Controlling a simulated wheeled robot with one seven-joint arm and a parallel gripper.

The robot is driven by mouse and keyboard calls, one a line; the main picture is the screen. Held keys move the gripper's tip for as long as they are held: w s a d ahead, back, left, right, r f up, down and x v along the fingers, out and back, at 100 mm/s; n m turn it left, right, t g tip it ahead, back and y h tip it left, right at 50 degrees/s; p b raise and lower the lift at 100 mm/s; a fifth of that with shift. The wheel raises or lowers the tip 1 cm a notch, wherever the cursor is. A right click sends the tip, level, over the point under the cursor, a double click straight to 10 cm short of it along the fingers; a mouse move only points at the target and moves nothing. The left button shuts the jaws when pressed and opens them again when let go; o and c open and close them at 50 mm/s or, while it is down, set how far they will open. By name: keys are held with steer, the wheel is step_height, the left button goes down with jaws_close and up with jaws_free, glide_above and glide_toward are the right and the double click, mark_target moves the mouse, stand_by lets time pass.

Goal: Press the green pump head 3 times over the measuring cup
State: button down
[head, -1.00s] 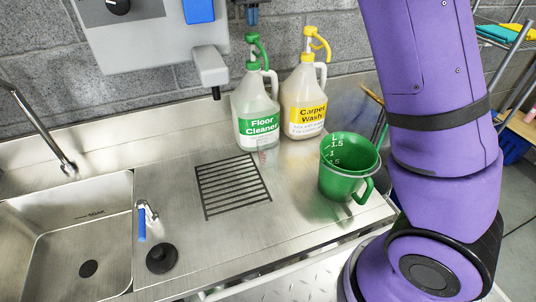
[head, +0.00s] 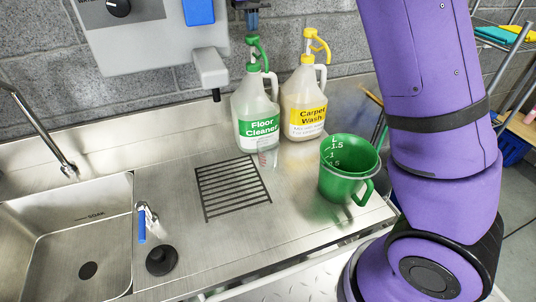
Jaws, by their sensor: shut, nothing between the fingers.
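The green pump head (head: 253,41) tops the white Floor Cleaner jug (head: 251,103), its spout curving down to the right. My gripper (head: 251,28) comes down from the top edge, directly above the pump head, shut and empty. Its tips are at or very near the pump top; I cannot tell if they touch. A small clear measuring cup (head: 267,154) with reddish marks stands before the jug, below the spout, hard to see against the label. A larger green jug with white scale marks (head: 348,180) stands to the right.
The Carpet Wash jug (head: 303,104) with a yellow pump stands close on the right. A grey wall dispenser (head: 210,68) hangs at the left. A drain grate (head: 232,190) lies in front, and a sink (head: 65,235) is at left.

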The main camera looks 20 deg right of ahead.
mark_target(252, 36)
steer(key=shift+f, duration=2.3)
steer(key=shift+r, duration=2.65)
steer(key=shift+f, duration=0.1)
steer(key=shift+f, duration=2.5)
steer(key=shift+r, duration=2.55)
